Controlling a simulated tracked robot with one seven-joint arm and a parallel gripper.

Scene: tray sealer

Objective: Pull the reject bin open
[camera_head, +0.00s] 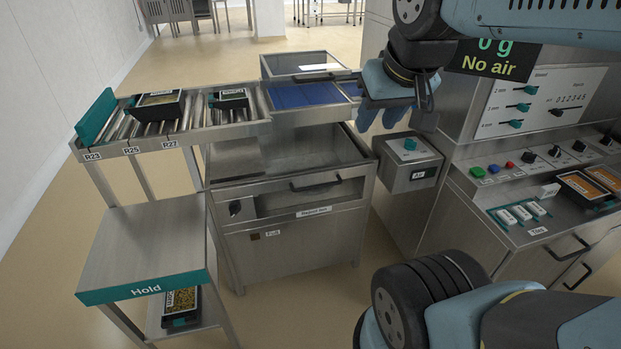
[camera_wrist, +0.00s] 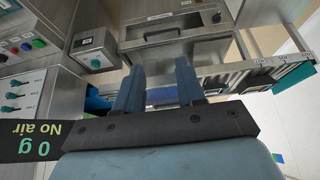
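The steel reject bin (camera_head: 262,190) is set in a cabinet below the conveyor in the head view. Its open top and empty-looking inside show, and a black bar handle (camera_head: 316,184) is on its front. The bin front also shows at the top of the wrist view, upside down, with its handle (camera_wrist: 163,33). My gripper (camera_head: 378,117) is above and to the right of the bin, apart from the handle. In the wrist view my gripper (camera_wrist: 159,80) has its two blue fingers spread with nothing between them.
A steel box with a teal knob (camera_head: 410,158) stands right of the bin. The roller conveyor (camera_head: 200,122) carries dark trays at the left. The Hold table (camera_head: 150,245) stands front left. The control console (camera_head: 530,165) is at the right. Floor before the bin is clear.

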